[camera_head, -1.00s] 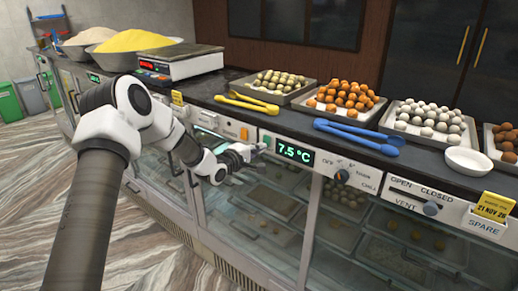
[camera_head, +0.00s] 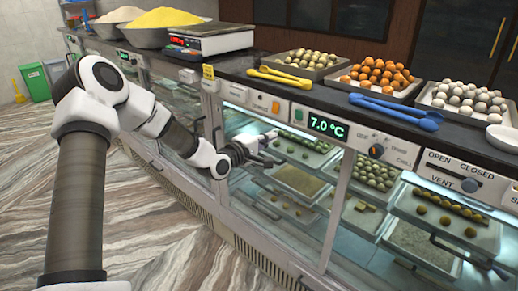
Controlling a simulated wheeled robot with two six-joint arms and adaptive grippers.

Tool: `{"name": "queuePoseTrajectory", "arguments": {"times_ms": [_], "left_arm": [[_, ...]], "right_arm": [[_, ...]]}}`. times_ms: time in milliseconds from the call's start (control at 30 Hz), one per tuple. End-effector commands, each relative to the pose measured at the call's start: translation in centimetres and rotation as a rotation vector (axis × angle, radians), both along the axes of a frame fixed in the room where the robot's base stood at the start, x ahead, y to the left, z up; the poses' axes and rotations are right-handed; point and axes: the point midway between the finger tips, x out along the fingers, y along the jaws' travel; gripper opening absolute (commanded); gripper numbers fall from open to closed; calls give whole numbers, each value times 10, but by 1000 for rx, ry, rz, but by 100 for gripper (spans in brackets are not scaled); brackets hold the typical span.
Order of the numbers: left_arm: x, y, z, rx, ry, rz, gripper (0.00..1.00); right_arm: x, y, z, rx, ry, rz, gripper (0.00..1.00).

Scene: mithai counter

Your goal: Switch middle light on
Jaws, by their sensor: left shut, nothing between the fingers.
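A white control panel (camera_head: 254,101) runs along the front of the counter. It carries an orange switch (camera_head: 276,106), a green switch (camera_head: 298,115) and a display (camera_head: 328,126) reading 7.0 °C. I cannot read which switch is marked as the middle light. The glass case (camera_head: 297,178) below looks brightly lit, with sweets on trays inside. My left gripper (camera_head: 272,141) is shut and empty, in front of the glass just below the panel, apart from the switches. My right gripper is not in view.
Blue tongs (camera_head: 395,108), yellow tongs (camera_head: 278,77), sweet trays and a scale (camera_head: 210,40) stand on the counter.

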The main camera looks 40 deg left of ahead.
Motion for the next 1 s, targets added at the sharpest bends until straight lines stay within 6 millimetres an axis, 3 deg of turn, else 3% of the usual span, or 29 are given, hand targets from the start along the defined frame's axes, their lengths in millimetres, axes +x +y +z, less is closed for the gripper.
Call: {"name": "queuePoseTrajectory", "arguments": {"times_ms": [100,233,833,933,1000], "left_arm": [[-21,2,-3,-7,-2,2,0],[-33,2,-5,-3,-2,0,0],[-35,2,-8,1,4,-1,0],[-37,-3,-33,17,55,-13,0],[-38,-23,-67,67,134,-57,0]], "right_arm": [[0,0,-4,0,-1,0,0],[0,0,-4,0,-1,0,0],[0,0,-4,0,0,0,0],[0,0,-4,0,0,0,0],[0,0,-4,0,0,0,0]]}}
